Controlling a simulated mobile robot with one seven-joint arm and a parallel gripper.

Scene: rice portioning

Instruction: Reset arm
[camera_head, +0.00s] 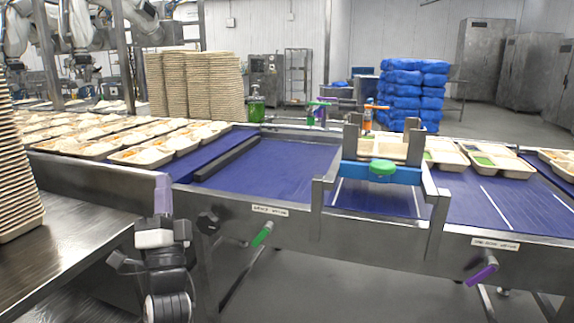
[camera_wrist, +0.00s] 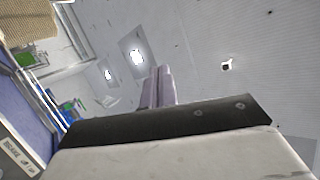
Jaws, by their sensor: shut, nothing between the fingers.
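My gripper (camera_head: 163,192) is at the lower left of the head view, in front of the conveyor's near edge. Its pale purple fingers point up and are closed together, with nothing held. My arm below it is dark and folded close to the bottom of the picture. In the wrist view the closed fingers (camera_wrist: 158,88) point up toward the ceiling and its lights.
A blue conveyor (camera_head: 270,170) runs across, with filled trays (camera_head: 141,156) at left and compartment trays (camera_head: 515,166) at right. A steel table (camera_head: 75,235) with stacked trays (camera_head: 18,185) stands at left.

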